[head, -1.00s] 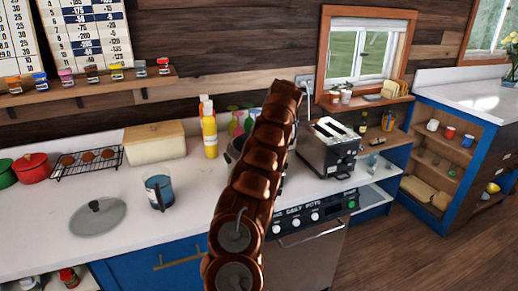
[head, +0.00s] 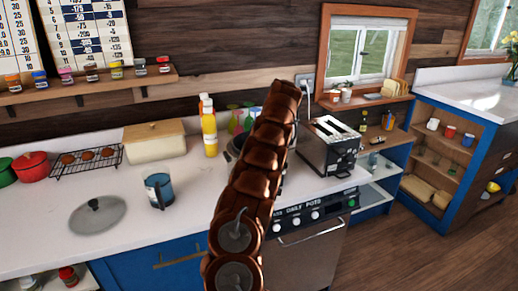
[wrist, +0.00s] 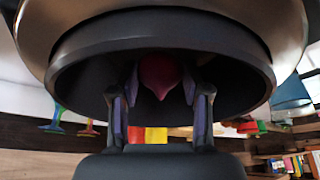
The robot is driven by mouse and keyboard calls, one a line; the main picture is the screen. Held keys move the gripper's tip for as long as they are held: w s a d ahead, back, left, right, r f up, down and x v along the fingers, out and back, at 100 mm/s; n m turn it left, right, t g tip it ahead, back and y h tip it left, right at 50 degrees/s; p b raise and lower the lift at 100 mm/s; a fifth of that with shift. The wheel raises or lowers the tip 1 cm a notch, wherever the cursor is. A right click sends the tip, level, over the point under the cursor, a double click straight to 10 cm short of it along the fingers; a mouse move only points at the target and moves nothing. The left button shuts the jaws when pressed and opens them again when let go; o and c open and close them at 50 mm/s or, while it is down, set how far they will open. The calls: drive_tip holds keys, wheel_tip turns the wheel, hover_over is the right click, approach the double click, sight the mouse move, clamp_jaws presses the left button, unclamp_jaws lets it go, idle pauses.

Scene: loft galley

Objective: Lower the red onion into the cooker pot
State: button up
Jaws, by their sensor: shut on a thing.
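The red onion (wrist: 160,75) is held between the two fingers of my gripper (wrist: 161,88) in the wrist view. Only its pointed, pinkish-red part shows. The cooker pot (wrist: 62,35) fills the upper part of that view, with a dark, wide rim around the onion and fingertips. The onion appears within the pot's opening; its distance from the bottom cannot be told. In the head view my copper-coloured arm hides the gripper, the onion and most of the pot. A round grey lid (head: 97,215) with a black knob lies on the counter to the left.
A blue jug (head: 158,190) stands left of my arm. A toaster (head: 328,147) stands close to its right. Yellow bottles (head: 209,133) and a cream bread bin (head: 154,142) are behind. The front counter around the lid is clear.

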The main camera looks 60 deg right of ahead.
drive_tip(key=shift+f+b, duration=1.8)
drive_tip(key=shift+f, duration=0.4)
idle(1.4)
drive_tip(key=o, duration=1.2)
drive_tip(key=shift+r, duration=0.15)
drive_tip(key=shift+v, duration=5.85)
